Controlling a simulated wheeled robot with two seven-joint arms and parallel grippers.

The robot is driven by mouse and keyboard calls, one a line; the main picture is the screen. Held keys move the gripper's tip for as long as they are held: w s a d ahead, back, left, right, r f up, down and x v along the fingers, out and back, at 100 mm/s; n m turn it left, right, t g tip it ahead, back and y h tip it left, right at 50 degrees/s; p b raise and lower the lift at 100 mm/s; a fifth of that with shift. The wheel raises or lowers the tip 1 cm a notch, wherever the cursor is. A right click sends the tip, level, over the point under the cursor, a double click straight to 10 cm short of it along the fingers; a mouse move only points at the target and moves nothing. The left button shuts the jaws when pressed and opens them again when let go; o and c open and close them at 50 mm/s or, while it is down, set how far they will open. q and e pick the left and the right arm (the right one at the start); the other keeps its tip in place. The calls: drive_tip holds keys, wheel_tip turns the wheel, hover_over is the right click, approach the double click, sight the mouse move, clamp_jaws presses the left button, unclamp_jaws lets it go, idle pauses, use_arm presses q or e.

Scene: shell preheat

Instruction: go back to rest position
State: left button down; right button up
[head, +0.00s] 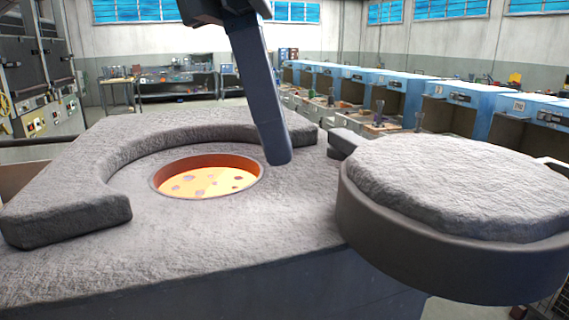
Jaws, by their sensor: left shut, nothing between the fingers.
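My left gripper (279,158) comes down from the top of the picture, its dark fingers closed together and empty. Its tip shows just right of the round glowing opening (205,177) in the grey furnace top (240,238). I cannot tell whether the tip touches the furnace top. The round lid (460,185), rough grey above a dark metal rim, is swung off to the right, clear of the opening. My right gripper is not in view.
A raised curved grey wall (75,205) rings the opening's left and far sides. Blue-topped work booths (440,92) line the back right. A workbench (180,82) stands far back left, beside tall dark equipment (40,70). The air above the opening looks clear.

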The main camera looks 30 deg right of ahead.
use_arm(q)
drive_tip(key=shift+r, duration=0.35)
drive_tip(key=shift+s, duration=0.1)
